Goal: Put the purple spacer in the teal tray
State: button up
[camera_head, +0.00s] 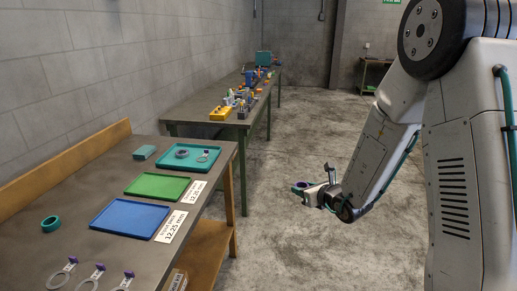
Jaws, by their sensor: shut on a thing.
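My gripper (318,193) is out over the open floor, right of the near workbench. It is shut on a small purple ring-like part, the purple spacer (300,186), seen at the left end of the jaws. The jaws hide part of it. The teal tray (178,165) lies at the far end of the near bench, left of my gripper and well apart from it. In the tray are a dark ring (182,153) and a grey ring with a small tag (203,157).
A green tray (158,186) and a blue tray (130,218) lie nearer on the bench, with label cards beside them. A teal box (145,152), a teal ring (50,223) and tagged rings (90,280) share it. A second bench (190,118) with parts stands behind.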

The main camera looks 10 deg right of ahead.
aim_at(176, 163)
jog(key=z, duration=0.7)
jog(key=i, duration=3.25)
jog(key=u, duration=3.6)
